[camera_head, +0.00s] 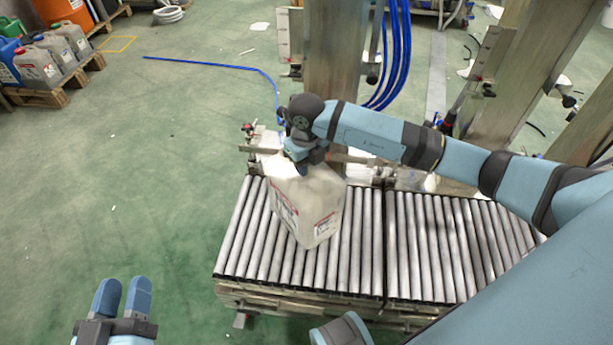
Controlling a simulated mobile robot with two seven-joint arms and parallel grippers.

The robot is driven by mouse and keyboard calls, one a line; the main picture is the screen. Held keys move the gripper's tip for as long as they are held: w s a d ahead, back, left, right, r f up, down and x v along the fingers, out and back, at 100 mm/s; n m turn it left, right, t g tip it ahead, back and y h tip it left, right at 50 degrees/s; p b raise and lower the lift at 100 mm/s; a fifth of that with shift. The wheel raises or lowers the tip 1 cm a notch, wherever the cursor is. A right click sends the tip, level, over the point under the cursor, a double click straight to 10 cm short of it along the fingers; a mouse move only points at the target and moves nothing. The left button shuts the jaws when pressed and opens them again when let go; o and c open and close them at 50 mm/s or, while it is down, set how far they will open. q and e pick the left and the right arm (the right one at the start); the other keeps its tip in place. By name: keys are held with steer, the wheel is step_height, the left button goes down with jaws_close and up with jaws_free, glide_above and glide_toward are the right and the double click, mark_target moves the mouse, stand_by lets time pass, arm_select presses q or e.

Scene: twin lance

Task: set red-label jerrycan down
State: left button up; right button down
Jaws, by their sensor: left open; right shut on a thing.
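The red-label jerrycan (315,203) is a pale, greyish-white can with red-marked labels on its sides. It stands upright at the left part of the roller conveyor (430,240); I cannot tell whether its base touches the rollers. My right gripper (304,165) is shut on the top of the jerrycan, and its fingers and the handle are largely hidden by the wrist. My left gripper (123,298) is open and empty at the bottom left, over the green floor, well apart from the can and the conveyor.
Metal posts (335,60) and a frame stand behind the conveyor, with blue hoses (395,60) hanging there. Several other jerrycans (40,66) stand on pallets at the top left. Rollers right of the can are bare, and the floor at left is mostly clear.

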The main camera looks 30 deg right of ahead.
step_height(320, 180, down, 4)
steer(key=shift+f+b, duration=0.1)
steer(key=shift+b, duration=0.35)
steer(key=shift+f, duration=0.1)
arm_select(q)
steer(key=shift+s+d+r+t+h, duration=0.1)
steer(key=shift+d+r+t+h, duration=0.15)
steer(key=shift+r, duration=0.35)
steer(key=shift+d+r+t+h, duration=0.15)
steer(key=shift+r+t+h, duration=0.15)
steer(key=shift+r, duration=0.25)
arm_select(e)
steer(key=c, duration=1)
jaws_free()
